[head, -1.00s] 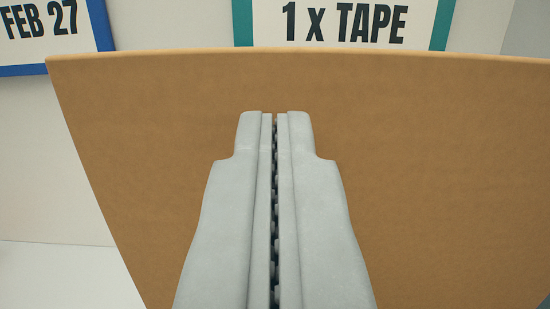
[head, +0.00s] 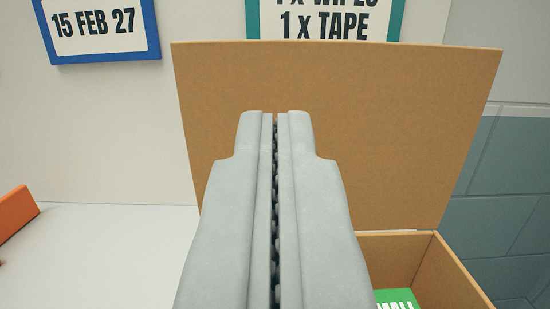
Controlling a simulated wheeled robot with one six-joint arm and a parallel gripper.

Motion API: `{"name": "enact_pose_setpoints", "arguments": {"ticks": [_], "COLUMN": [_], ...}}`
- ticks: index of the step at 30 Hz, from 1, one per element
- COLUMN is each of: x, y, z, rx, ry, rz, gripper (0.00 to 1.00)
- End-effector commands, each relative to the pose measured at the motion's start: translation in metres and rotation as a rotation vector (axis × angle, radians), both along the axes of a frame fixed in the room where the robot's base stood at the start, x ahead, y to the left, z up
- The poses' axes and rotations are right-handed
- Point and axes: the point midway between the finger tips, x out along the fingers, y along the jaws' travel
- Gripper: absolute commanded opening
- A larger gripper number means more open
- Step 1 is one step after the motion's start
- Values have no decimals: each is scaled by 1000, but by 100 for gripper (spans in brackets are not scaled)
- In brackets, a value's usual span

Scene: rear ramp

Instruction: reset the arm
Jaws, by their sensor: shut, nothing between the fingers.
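My gripper (head: 275,115) is shut and empty, its two grey fingers pressed together in the middle of the head view. Behind it stands the raised cardboard flap (head: 400,130) of an open box. The box (head: 455,275) shows at the lower right, partly hidden by my gripper. A green item with white lettering (head: 395,297) lies inside it, cut off by the frame edge.
A blue-framed sign reading "15 FEB 27" (head: 100,25) and a teal-framed sign ending in "1 x TAPE" (head: 325,25) hang on the wall. An orange object (head: 15,212) is at the left edge. The white surface (head: 110,260) at lower left is clear.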

Motion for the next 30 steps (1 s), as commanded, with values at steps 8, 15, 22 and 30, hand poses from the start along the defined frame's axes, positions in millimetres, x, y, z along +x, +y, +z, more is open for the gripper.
{"name": "enact_pose_setpoints", "arguments": {"ticks": [8, 15, 22, 30], "x": [-17, -36, -101, -185], "y": [0, -10, -41, -76], "z": [0, 9, 28, 35], "rx": [0, 1, 2, 1], "ry": [-1, 0, 20, 57], "rz": [0, 9, 43, 72], "gripper": [0, 0, 0, 0]}}
